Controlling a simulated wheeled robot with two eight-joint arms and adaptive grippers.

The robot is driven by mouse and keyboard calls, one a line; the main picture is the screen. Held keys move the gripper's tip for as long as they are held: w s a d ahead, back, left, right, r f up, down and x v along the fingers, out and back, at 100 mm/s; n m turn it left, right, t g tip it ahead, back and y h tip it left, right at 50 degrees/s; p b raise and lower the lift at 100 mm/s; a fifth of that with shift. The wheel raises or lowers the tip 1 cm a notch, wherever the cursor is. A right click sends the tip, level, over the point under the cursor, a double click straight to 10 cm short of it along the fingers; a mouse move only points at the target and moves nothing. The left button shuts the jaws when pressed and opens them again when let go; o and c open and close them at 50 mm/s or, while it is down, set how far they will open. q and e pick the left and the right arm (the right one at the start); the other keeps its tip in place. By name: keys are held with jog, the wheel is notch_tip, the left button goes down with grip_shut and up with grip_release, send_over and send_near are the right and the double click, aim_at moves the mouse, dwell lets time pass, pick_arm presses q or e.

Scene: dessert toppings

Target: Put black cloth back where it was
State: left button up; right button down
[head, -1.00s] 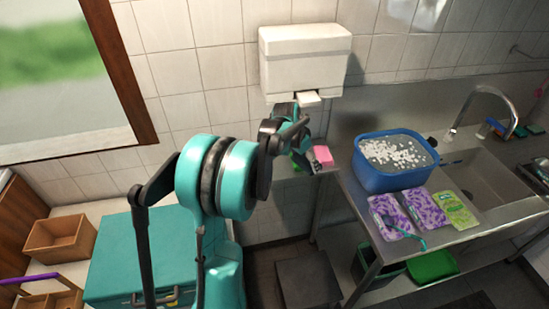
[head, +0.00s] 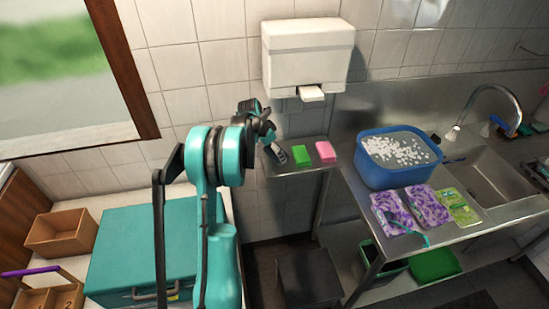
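I cannot make out a black cloth for certain. A small dark piece (head: 276,154) shows at the left end of the small wall shelf, left of the green sponge (head: 301,155); I cannot tell whether it is cloth or part of my gripper. My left arm rises in front of the wall, and its gripper end (head: 262,122) is near that shelf's left end, below and left of the white dispenser (head: 307,55). Its fingers are too small and partly hidden to read. My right gripper is not in view.
A pink sponge (head: 326,152) lies beside the green one. A blue basin (head: 370,174) with foam stands on the steel counter, with purple sponges (head: 428,206) in front and a sink (head: 490,177) to the right. A teal box (head: 125,255) and wooden boxes (head: 62,232) are at left.

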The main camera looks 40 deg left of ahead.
aim_at(272, 153)
pick_arm(q)
notch_tip(272, 153, down, 3)
jog(key=shift+r, duration=0.1)
jog(key=shift+b, duration=0.35)
jog(key=o, duration=1.3)
